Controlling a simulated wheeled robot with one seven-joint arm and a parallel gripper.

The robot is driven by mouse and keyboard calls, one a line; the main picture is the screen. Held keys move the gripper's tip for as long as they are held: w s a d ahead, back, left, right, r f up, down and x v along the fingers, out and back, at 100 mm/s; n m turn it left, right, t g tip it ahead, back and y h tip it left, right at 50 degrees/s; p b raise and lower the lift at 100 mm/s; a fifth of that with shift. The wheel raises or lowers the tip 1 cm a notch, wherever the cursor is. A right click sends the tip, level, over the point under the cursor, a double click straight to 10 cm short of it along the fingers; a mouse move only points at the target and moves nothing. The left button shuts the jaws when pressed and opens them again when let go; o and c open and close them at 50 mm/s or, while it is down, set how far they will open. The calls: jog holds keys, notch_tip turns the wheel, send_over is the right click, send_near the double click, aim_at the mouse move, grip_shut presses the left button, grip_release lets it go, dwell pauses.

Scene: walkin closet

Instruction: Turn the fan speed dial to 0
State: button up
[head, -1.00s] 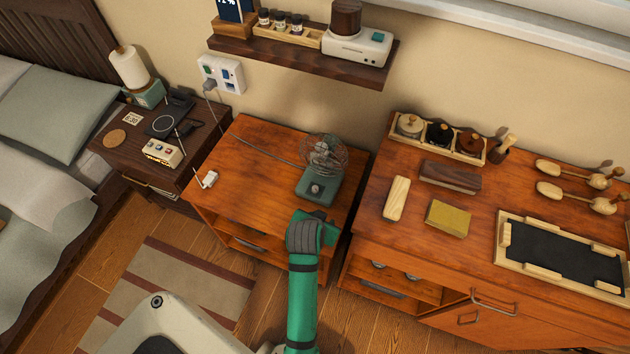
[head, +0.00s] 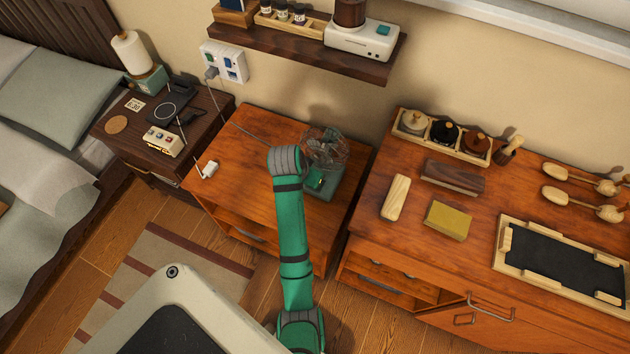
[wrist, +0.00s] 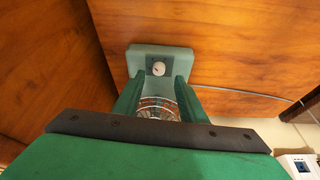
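The fan stands on the small wooden cabinet. Its wire cage (head: 328,147) and green base (head: 330,188) show in the head view, partly behind my arm. In the wrist view the base (wrist: 140,58) is ahead, with the pale round speed dial (wrist: 158,68) on it. The dial's marking is too small to read. My gripper (wrist: 160,82) is open, with its two green fingers apart and the dial in line with the gap just beyond the tips. Part of the wire cage (wrist: 158,108) shows between the fingers. I cannot tell whether a finger touches the base.
A white plug-like item (head: 209,169) lies left on the cabinet top (head: 235,165), and a cord runs to the wall socket (head: 224,62). A wall shelf (head: 300,42) hangs behind. The larger dresser (head: 400,235) stands to the right with blocks and a tray.

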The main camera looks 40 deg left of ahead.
jog(key=x, duration=0.3)
jog(key=shift+w+f, duration=0.15)
jog(key=shift+f, duration=0.2)
jog(key=shift+w+d+f, duration=0.1)
jog(key=shift+w+f, duration=0.25)
jog(key=shift+f, duration=0.2)
grip_shut()
